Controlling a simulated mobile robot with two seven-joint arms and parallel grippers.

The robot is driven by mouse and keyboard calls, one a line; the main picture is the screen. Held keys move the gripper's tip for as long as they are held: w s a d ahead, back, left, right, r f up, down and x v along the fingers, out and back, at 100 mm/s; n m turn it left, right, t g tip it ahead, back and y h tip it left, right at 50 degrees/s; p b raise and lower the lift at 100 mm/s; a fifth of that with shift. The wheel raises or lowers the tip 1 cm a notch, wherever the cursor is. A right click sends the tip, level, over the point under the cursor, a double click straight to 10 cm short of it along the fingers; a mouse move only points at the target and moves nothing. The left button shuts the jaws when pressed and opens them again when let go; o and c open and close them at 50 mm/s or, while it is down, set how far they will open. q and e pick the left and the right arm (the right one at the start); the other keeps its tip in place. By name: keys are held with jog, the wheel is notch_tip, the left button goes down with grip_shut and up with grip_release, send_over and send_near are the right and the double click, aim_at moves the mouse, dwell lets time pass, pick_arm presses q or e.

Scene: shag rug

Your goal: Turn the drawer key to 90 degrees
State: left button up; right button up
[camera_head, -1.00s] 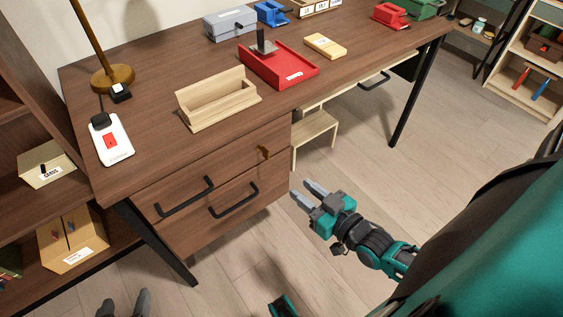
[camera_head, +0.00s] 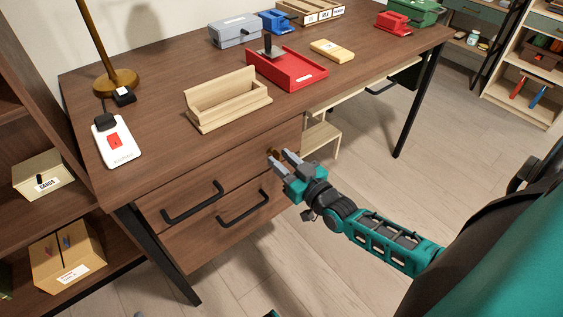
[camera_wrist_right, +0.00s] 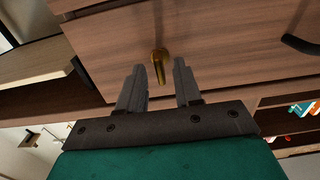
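The brass drawer key (camera_wrist_right: 159,66) sits in the lock on the front of the upper drawer (camera_head: 225,165). In the wrist view its bow points toward my right gripper (camera_wrist_right: 160,85), which is open with one finger on each side of the key. The fingers look apart from it. In the head view the right gripper (camera_head: 280,159) is at the drawer front, and the key (camera_head: 272,153) is partly hidden behind the fingers. My left gripper is not clearly in view.
Black bar handles (camera_head: 193,203) stick out from both drawers, left of the key. The desk top (camera_head: 160,130) overhangs above, with a wooden tray (camera_head: 228,100) and a red tray (camera_head: 287,70) on it.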

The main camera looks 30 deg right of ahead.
jog(key=shift+w, duration=0.35)
jog(key=shift+c, duration=0.3)
grip_shut()
